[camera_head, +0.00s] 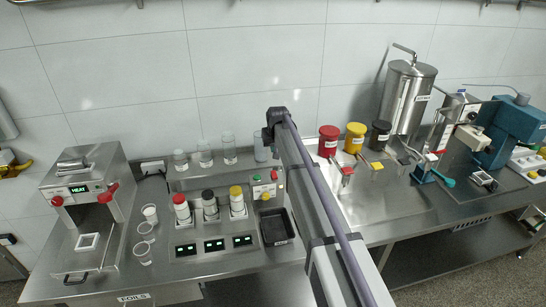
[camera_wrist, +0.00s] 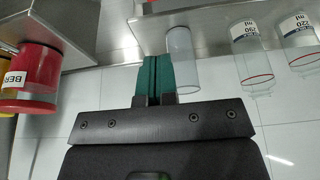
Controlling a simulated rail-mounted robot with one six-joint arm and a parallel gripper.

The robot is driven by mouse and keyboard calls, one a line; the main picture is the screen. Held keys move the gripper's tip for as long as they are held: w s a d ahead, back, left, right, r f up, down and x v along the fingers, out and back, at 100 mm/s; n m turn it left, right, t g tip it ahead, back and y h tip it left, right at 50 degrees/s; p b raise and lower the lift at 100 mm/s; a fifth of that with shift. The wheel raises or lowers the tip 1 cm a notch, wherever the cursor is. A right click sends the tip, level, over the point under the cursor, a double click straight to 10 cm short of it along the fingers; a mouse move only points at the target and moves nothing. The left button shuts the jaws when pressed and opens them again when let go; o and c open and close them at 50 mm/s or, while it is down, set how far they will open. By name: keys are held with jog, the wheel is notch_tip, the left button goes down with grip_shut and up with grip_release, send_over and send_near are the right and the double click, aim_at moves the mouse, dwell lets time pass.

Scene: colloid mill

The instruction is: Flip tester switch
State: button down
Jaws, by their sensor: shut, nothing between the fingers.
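No label reading "tester" is legible, so I cannot tell which switch is the tester's. A small control panel (camera_head: 265,188) with red and green controls stands at the right end of the steel station with the three displays. Another white panel (camera_head: 528,163) with coloured buttons is at the far right, beside a blue machine (camera_head: 512,130). In the wrist view my gripper (camera_wrist: 154,60) has its green fingers shut together with nothing between them. It is near a pale cylinder (camera_wrist: 182,58) and touches no switch that I can see. In the head view my arm hides the gripper.
Red (camera_head: 328,140), yellow (camera_head: 355,137) and black (camera_head: 380,134) containers stand right of my arm. A HEAT machine (camera_head: 85,190) is at left. A dark tray (camera_head: 277,226) lies before the panel. The right counter's front is mostly clear.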

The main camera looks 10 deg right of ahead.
aim_at(272, 172)
jog(key=b+x, duration=0.8)
jog(key=x, duration=0.1)
jog(key=b+x, duration=0.4)
jog(key=shift+s+f, duration=0.25)
jog(key=shift+f, duration=0.05)
jog(key=shift+f, duration=0.1)
jog(key=shift+w+f+b, duration=0.2)
jog(key=shift+f+b, duration=0.3)
jog(key=shift+b, duration=0.15)
jog(key=shift+s+r, duration=0.15)
jog(key=shift+r, duration=0.15)
jog(key=shift+s+r+p, duration=0.15)
jog(key=shift+s+p, duration=0.3)
jog(key=shift+s, duration=0.25)
jog(key=shift+r, duration=0.1)
